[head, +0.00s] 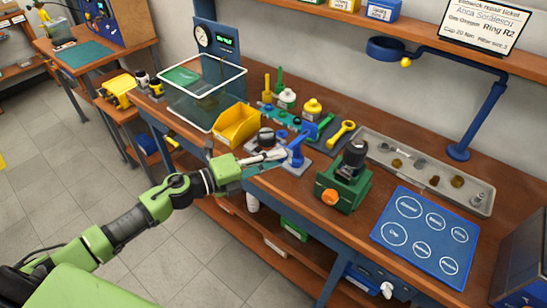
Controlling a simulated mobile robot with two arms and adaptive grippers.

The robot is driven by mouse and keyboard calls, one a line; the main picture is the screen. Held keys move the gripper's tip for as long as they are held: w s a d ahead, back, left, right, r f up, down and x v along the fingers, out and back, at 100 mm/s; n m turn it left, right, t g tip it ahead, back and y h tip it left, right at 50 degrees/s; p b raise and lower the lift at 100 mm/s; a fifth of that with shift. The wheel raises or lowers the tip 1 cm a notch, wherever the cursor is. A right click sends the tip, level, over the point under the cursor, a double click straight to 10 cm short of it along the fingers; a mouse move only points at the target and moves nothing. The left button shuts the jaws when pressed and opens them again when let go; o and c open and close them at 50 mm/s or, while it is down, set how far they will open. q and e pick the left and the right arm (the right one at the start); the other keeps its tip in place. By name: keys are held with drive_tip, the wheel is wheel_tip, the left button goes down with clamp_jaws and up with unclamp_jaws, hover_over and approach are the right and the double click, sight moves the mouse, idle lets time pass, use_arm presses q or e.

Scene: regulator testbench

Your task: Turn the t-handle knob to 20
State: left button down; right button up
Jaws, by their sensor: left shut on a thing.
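My left gripper (272,156) reaches in from the left and is shut at the front edge of the bench, beside a small blue fixture (298,152) on a grey plate. Its fingertips close on the t-handle knob at this fixture. The fingers mostly hide the knob, and its scale and setting are too small to read. My right gripper is out of view.
A yellow bin (237,125) stands just behind my left gripper. A green vise (343,186) with an orange knob stands to the right, then a blue mat (425,235) and a grey parts tray (420,172). A clear-sided box (203,92) stands at the back left.

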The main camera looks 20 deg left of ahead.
use_arm(q)
drive_tip(key=c, duration=1.8)
unclamp_jaws()
drive_tip(key=shift+c, duration=0.2)
drive_tip(key=v, duration=1.2)
drive_tip(key=shift+f, duration=0.15)
